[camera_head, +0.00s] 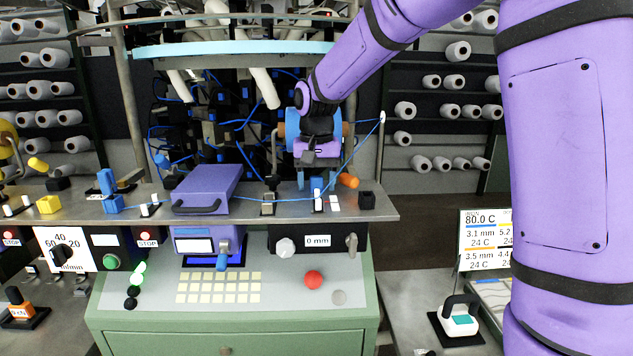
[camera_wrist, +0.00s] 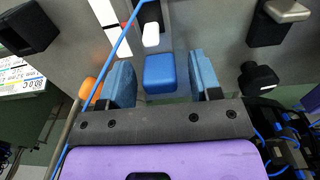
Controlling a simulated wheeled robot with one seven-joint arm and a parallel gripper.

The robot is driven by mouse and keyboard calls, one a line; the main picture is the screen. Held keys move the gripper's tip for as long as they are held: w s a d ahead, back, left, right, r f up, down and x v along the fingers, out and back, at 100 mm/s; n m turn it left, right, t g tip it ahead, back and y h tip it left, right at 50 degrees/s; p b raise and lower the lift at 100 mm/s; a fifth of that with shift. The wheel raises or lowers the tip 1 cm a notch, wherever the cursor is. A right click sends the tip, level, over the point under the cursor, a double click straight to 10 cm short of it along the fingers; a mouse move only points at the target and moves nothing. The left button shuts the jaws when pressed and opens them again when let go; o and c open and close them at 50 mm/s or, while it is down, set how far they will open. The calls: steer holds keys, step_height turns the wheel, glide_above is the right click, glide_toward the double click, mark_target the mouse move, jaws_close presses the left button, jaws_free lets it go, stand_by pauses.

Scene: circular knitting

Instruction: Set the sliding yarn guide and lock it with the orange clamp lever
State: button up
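A blue block (camera_head: 317,184), apparently the sliding yarn guide, stands on the grey rail shelf (camera_head: 385,207). It also shows in the wrist view (camera_wrist: 160,73), with a small white piece beside it. My gripper (camera_head: 315,180) points down over the shelf. In the wrist view its two blue fingers (camera_wrist: 161,80) stand apart on either side of the block, with visible gaps, so it is open and holds nothing. The orange clamp lever (camera_head: 348,181) lies just right of the block. In the wrist view it (camera_wrist: 90,91) is partly hidden behind the left finger.
A blue yarn (camera_wrist: 115,45) runs across the shelf beside my gripper. A black block (camera_head: 367,200) stands at the shelf's right end. A black knob post (camera_head: 272,184) stands left of the guide, and a purple box (camera_head: 205,187) further left. A "0 mm" display (camera_head: 317,241) is below.

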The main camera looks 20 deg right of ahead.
step_height(320, 180, up, 10)
steer(key=shift+r, duration=0.4)
stand_by(0.4)
stand_by(0.3)
